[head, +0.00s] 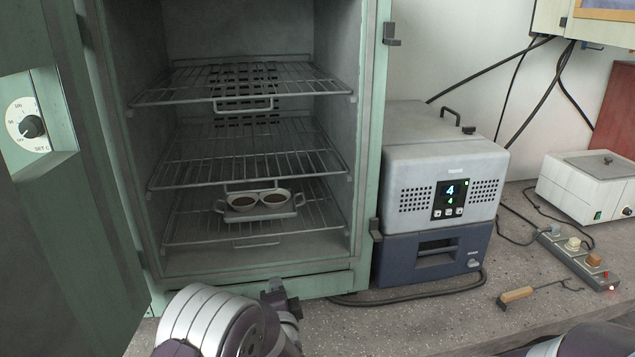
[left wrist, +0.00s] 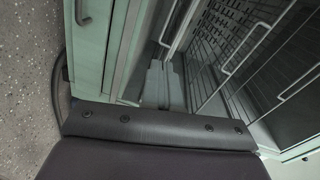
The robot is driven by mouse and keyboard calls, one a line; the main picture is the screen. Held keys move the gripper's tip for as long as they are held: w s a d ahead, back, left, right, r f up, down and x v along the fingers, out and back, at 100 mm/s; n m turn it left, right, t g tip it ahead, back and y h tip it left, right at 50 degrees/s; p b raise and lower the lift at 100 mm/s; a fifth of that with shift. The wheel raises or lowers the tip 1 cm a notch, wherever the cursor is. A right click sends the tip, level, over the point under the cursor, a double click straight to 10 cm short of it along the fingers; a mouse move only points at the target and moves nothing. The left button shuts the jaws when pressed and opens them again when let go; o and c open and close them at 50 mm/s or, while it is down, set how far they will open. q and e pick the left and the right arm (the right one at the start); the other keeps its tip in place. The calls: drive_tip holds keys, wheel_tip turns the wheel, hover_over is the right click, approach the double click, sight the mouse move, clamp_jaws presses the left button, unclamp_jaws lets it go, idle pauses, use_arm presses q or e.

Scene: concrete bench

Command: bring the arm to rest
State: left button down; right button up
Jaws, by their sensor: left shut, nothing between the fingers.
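My left arm (head: 215,322) comes up from the bottom edge of the head view, in front of the open cabinet. In the left wrist view my left gripper (left wrist: 164,72) has its grey fingers together with nothing between them, pointing towards the wire shelves. In the head view the fingers are hard to make out. Part of my right arm (head: 590,342) shows at the bottom right corner; its gripper is out of view.
The green cabinet (head: 372,130) stands open, its door (head: 75,215) swung left. Two cups (head: 242,202) of dark liquid sit on a small tray (head: 262,216) on the lowest shelf. A grey-blue device (head: 425,185) stands right of it. A wooden-handled hook (head: 518,295) lies on the bench.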

use_arm(q)
drive_tip(key=s+d+f+n+g+h+p, duration=0.2)
drive_tip(key=s+d+f+n+g+h, duration=0.25)
drive_tip(key=s+f+g, duration=0.3)
drive_tip(key=s+a+r+n+g+p, duration=0.2)
drive_tip(key=s+a+r, duration=0.1)
drive_tip(key=s, duration=0.4)
drive_tip(key=s+a+r+n+g+p, duration=0.2)
drive_tip(key=s+r+n+g, duration=0.1)
drive_tip(key=s+r, duration=0.2)
drive_tip(key=s+a+r+n+g+p, duration=0.2)
drive_tip(key=s+a+r+n, duration=0.1)
drive_tip(key=s, duration=0.6)
drive_tip(key=shift+s+a+r, duration=0.2)
drive_tip(key=shift+a+r, duration=0.15)
drive_tip(key=shift+r, duration=0.05)
